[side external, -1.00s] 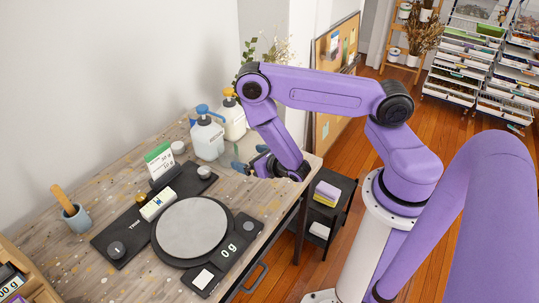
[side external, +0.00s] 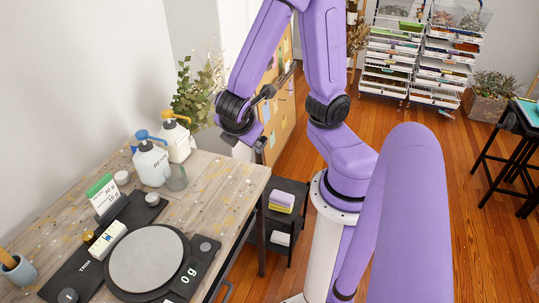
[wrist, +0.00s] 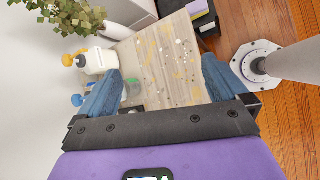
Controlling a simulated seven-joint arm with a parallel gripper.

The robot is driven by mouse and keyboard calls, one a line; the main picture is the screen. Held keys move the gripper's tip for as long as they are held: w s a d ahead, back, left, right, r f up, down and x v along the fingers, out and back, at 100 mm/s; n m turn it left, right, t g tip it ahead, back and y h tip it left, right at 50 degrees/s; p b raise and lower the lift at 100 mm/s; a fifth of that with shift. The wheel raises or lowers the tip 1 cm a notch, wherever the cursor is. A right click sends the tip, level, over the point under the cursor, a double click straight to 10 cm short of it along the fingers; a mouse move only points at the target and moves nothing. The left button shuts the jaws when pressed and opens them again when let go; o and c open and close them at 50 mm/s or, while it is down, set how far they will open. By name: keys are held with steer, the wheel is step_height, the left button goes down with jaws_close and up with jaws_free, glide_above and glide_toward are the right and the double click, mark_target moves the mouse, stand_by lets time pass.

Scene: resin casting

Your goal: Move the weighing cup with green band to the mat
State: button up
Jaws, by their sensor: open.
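A clear weighing cup (side external: 176,177) stands upright on the wooden table, just right of the resin bottle. In the wrist view the cup (wrist: 132,89) shows a greenish tint beside the left finger, partly hidden by it; the band is too small to make out clearly. My gripper (wrist: 163,72) is open and empty, its blue fingers wide apart above the table. In the side view my gripper (side external: 259,144) is raised near the table's far right corner, apart from the cup, its fingers hard to make out.
A blue-topped resin bottle (side external: 151,163) and a yellow-topped bottle (side external: 177,141) stand close to the cup. A black scale with a grey round plate (side external: 148,257) lies nearer the front. The table's right part (side external: 214,192) is clear. A black shelf unit (side external: 287,211) stands beyond the edge.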

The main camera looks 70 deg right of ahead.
steer(key=s+a+r+m+g+y, duration=0.2)
steer(key=s+a+r+y, duration=0.1)
steer(key=s+a+y, duration=0.4)
steer(key=s+a, duration=0.2)
steer(key=s, duration=0.1)
steer(key=shift+s+m+g+y, duration=0.15)
steer(key=shift+m+g+y, duration=0.25)
